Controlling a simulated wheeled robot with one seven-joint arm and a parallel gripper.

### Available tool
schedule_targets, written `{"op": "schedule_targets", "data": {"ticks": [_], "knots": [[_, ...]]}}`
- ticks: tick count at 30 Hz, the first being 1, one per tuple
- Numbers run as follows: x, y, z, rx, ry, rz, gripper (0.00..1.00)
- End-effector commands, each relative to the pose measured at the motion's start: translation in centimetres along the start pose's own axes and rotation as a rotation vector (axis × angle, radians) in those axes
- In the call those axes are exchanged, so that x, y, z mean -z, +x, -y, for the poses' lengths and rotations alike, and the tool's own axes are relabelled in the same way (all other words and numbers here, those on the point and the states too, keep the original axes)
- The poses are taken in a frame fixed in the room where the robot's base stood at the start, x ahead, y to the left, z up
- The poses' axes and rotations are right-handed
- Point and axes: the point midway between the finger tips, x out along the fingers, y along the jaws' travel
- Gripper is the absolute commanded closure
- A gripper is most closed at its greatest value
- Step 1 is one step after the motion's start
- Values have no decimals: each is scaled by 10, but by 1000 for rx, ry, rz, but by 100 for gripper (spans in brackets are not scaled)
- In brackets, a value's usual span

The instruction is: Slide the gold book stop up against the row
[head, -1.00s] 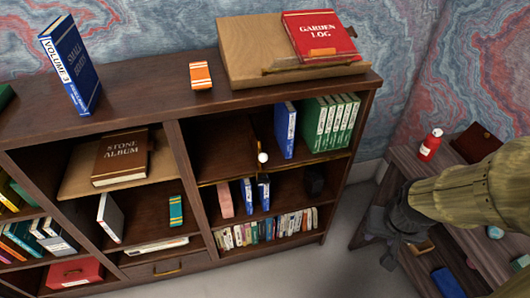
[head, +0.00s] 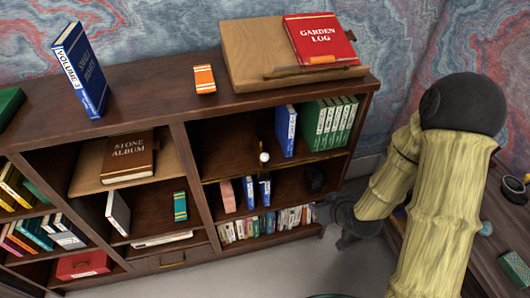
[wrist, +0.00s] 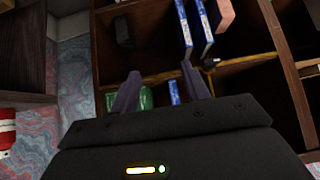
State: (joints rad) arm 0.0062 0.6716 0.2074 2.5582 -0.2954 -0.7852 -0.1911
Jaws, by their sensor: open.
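The gold book stop (head: 264,157), a thin upright with a white knob, stands at the front of the upper right shelf compartment. The row there has several green books (head: 327,126) against the right wall, with a taller blue book (head: 285,131) to their left. A gap shows between the stop and the blue book. My gripper (head: 333,226) is low in front of the bookcase's right end, apart from the stop. In the wrist view its fingers (wrist: 161,88) are spread and empty, with part of the green books (wrist: 146,98) between them.
Below the row, a shelf holds a pink book (head: 226,196), two blue books (head: 264,190) and a dark object (head: 315,180). A slanted stand (head: 245,55) with a red book (head: 320,40) sits on top. A side desk (head: 505,235) is at right.

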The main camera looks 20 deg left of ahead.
Motion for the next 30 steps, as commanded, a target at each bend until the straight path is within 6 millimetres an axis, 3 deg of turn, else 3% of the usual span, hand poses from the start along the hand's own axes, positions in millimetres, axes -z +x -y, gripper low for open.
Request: {"op": "schedule_targets", "data": {"ticks": [7,15,21,30], "knots": [[18,19,59,163,9,-276,54],[36,4,101,246,168,-600,54],[41,-13,105,230,291,-757,54],[42,-16,104,222,313,-787,54]]}}
